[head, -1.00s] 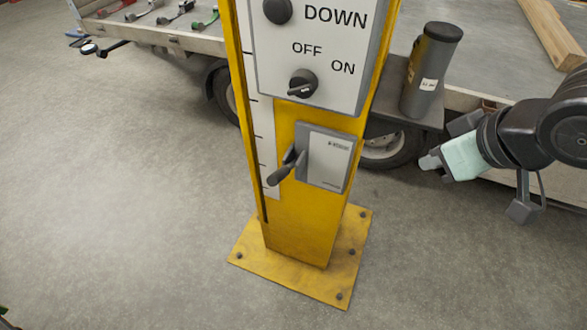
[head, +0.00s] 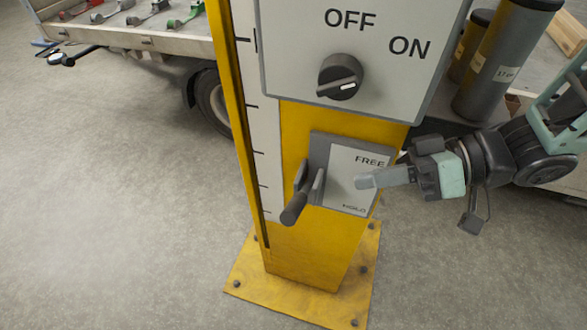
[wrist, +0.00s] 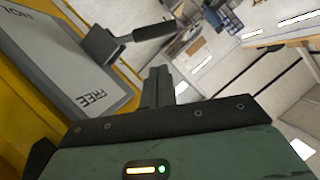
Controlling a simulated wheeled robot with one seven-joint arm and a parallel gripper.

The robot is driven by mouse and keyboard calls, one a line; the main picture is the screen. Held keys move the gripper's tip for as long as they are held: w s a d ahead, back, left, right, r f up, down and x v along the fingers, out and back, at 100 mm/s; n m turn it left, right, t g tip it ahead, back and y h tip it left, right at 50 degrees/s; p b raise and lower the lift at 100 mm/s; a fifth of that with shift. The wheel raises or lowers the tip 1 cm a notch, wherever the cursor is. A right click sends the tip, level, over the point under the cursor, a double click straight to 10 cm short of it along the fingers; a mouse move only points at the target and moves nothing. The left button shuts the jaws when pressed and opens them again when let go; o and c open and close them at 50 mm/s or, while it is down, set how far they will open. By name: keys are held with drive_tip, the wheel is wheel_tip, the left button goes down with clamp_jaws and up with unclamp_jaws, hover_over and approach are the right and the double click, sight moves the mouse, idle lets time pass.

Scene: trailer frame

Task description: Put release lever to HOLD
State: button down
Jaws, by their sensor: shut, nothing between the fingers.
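The release lever (head: 296,206) is a dark handle on the left side of a grey plate (head: 345,178) on the yellow post. The plate reads FREE at its top and HOLD at its bottom. The handle slants down and out to the left, its grip near the HOLD level. In the wrist view the lever (wrist: 131,35) and the plate (wrist: 55,70) are at upper left. My gripper (head: 363,181) is shut and empty. Its fingers overlap the right part of the plate in the head view; I cannot tell whether they touch it. The fingers also show in the wrist view (wrist: 158,85).
Above the plate is a control panel (head: 290,60) with a black OFF/ON knob (head: 340,76). The yellow post stands on a bolted base plate (head: 245,275). Behind are a trailer bed (head: 130,38) and dark canisters (head: 505,65) at right. The floor at left is clear.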

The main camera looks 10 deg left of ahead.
sight(299, 201)
idle(0.3)
drive_tip(key=x, duration=1)
drive_tip(key=shift+b, duration=0.45)
drive_tip(key=shift+a, duration=0.1)
